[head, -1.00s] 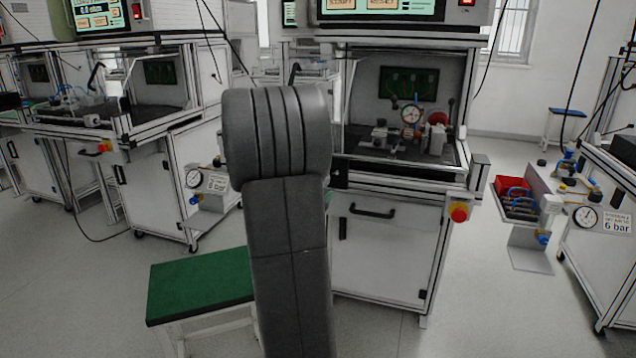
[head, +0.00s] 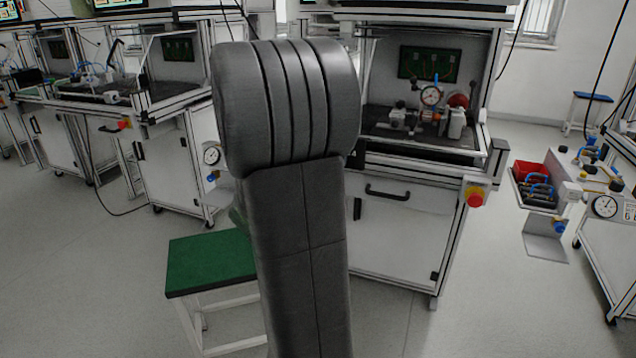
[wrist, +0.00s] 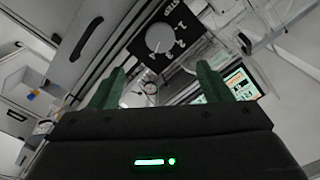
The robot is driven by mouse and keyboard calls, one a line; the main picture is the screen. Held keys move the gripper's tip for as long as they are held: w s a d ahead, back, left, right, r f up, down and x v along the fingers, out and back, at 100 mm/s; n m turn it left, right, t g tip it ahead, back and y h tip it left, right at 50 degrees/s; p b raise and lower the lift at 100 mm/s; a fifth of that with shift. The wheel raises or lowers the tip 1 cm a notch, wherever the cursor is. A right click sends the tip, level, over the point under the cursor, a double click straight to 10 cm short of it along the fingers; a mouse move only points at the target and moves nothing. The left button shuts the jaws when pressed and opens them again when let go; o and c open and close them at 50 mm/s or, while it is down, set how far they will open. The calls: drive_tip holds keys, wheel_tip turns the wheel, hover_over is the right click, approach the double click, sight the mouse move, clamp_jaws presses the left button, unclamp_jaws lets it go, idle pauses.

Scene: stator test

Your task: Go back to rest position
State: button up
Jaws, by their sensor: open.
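My gripper (wrist: 162,88) shows in the wrist view as two green fingers standing apart, with nothing between them. It is open and points at the test stations, which appear tilted. In the head view my dark grey arm rises through the middle and hides part of the central test station (head: 400,225). My gripper itself is hidden in the head view.
A green-topped stool (head: 210,262) stands left of my arm. Other stations (head: 175,160) stand at the left. A red bin (head: 530,172) and a pressure gauge (head: 604,206) are at the right. Floor is clear at the front left and front right.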

drive_tip(key=b+x, duration=0.1)
drive_tip(key=x, duration=1.3)
drive_tip(key=shift+s, duration=0.15)
drive_tip(key=s+a+n+p, duration=0.3)
drive_tip(key=s+n+p, duration=0.5)
drive_tip(key=s, duration=0.3)
drive_tip(key=shift+a+n+p, duration=0.3)
drive_tip(key=shift+n+p, duration=0.1)
drive_tip(key=shift+n, duration=0.2)
idle(1.5)
